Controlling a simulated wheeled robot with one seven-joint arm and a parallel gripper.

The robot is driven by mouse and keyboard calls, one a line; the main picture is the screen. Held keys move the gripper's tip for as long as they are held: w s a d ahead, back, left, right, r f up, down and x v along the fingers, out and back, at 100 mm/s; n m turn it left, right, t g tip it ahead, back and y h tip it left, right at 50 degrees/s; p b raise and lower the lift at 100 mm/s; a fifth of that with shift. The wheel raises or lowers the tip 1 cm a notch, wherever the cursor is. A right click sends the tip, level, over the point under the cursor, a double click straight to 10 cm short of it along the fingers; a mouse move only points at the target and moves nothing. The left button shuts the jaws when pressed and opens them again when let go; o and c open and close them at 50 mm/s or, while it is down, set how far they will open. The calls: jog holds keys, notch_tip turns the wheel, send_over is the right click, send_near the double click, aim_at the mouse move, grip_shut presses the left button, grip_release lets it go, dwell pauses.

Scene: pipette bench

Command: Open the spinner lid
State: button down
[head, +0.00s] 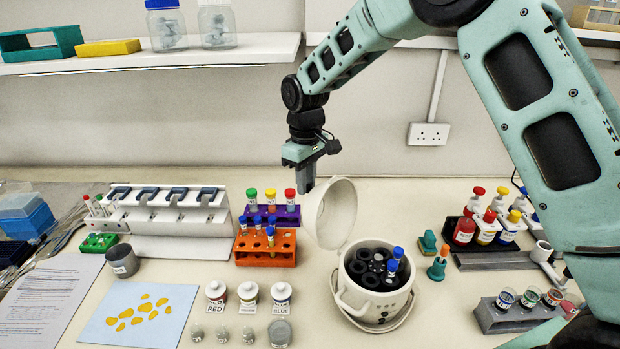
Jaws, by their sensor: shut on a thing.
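The spinner (352,296) is a white round pot with a black rotor inside, standing on the bench in the middle front. Blue-capped tubes (395,259) stand in its rotor on the right side. Its white lid (338,212) is raised and stands steeply tilted at the back left of the pot, so the rotor is in plain view. My gripper (309,186) points down at the lid's upper left edge and is shut on it. The fingertips are small in this view and the exact contact is hard to see.
Purple and orange tube racks (266,259) stand close to the left of the lid. A pipette stand (168,220) is farther left. A green holder (428,242) and colored bottles (488,229) stand to the right. Labelled small bottles (249,297) are at the front left.

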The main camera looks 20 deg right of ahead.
jog(key=shift+w+a+f, duration=0.45)
jog(key=shift+w+f, duration=0.15)
jog(key=shift+f, duration=0.1)
jog(key=c, duration=1.3)
grip_release()
jog(key=shift+o, duration=0.2)
